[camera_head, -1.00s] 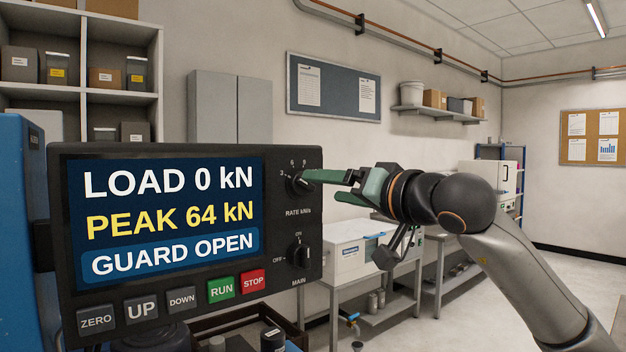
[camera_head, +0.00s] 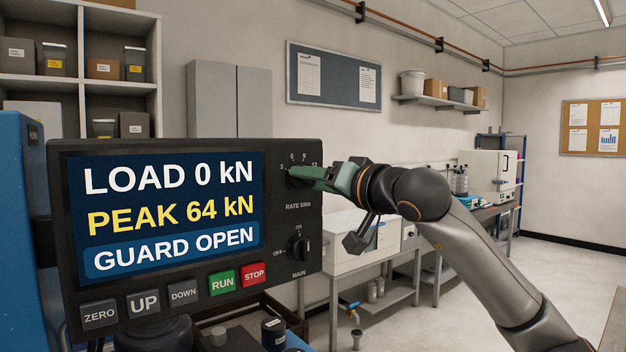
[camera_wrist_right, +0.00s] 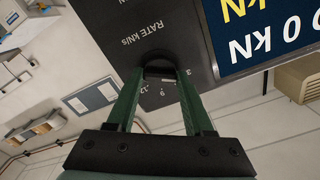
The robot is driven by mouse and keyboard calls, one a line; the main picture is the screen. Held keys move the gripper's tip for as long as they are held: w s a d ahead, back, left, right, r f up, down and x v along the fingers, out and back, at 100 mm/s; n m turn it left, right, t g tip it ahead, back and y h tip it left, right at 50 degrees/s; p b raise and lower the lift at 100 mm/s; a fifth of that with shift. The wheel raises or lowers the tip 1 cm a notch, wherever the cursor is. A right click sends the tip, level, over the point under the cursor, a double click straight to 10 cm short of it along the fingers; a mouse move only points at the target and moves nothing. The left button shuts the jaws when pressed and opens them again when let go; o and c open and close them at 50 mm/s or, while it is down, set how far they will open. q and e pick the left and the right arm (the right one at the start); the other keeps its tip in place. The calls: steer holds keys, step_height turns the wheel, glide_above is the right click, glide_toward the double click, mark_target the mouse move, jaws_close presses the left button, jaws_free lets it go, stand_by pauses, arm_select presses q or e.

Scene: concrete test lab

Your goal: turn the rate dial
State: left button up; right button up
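The rate dial (camera_wrist_right: 158,57) is a dark round knob on the black control panel (camera_head: 290,225), above the label RATE kN/s. In the head view it is mostly covered by my right gripper (camera_head: 297,174). My right gripper has green fingers and reaches the panel from the right. In the right wrist view its fingertips (camera_wrist_right: 160,74) are apart, one on each side of the dial; I cannot tell if they touch it. The dial's pointer is hidden. My left gripper is not in view.
Below the rate dial is the MAIN dial (camera_head: 299,249). A screen (camera_head: 170,210) reads LOAD 0 kN, PEAK 64 kN, GUARD OPEN. Buttons, including green RUN (camera_head: 222,282) and red STOP (camera_head: 254,272), line the panel's lower edge.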

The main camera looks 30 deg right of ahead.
jaws_close()
steer(key=shift+m, duration=0.4)
arm_select(q)
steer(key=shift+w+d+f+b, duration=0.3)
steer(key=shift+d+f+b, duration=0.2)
steer(key=shift+b, duration=0.45)
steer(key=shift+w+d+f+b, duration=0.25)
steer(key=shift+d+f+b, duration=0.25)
steer(key=shift+b, duration=0.45)
arm_select(e)
steer(key=shift+m, duration=11.5)
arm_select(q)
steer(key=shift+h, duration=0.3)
arm_select(e)
steer(key=o, duration=0.6)
jaws_free()
